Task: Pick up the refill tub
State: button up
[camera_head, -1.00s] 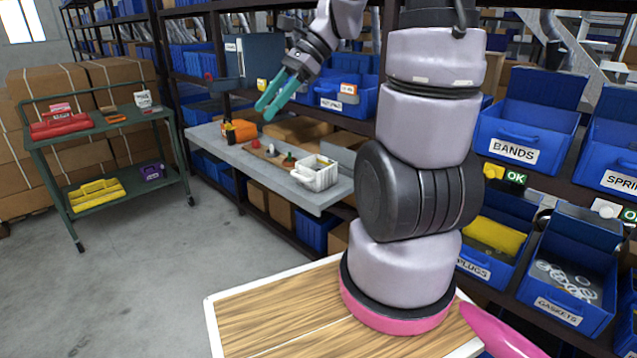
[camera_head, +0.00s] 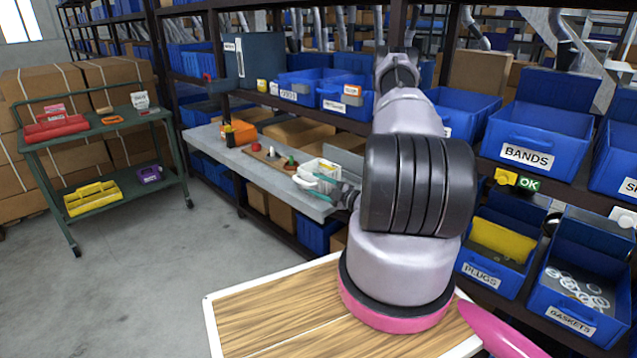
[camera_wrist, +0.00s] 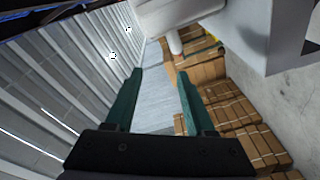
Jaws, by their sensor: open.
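A white tub (camera_head: 311,167), the likeliest refill tub, stands at the front right end of the grey bench (camera_head: 215,141). No label on it is readable. My gripper (camera_head: 317,186) is open, with its teal fingers pointing left at the tub's near right side, partly in front of it. In the wrist view nothing sits between the fingertips (camera_wrist: 160,75). A white rounded body, probably the tub (camera_wrist: 165,14), shows beyond them at the top. I cannot tell whether a finger touches the tub.
A wooden board (camera_head: 272,159) with small knobs, an orange item (camera_head: 242,132) and cardboard lie on the bench. Blue bins, including the BANDS bin (camera_head: 540,135), fill the shelves at right. A green cart (camera_head: 100,131) stands at left. The floor between is clear.

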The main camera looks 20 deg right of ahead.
aim_at(311, 187)
jog(key=f, duration=0.1)
jog(key=d+f+m+h, duration=0.1)
jog(key=f+m, duration=0.1)
jog(key=shift+s+d+h, duration=0.2)
jog(key=shift+s+h, duration=0.1)
jog(key=shift+s, duration=0.05)
jog(key=x, duration=0.5)
jog(key=shift+w, duration=0.1)
jog(key=shift+x, duration=3.25)
jog(key=shift+d+r, duration=0.1)
jog(key=shift+r, duration=0.1)
grip_shut()
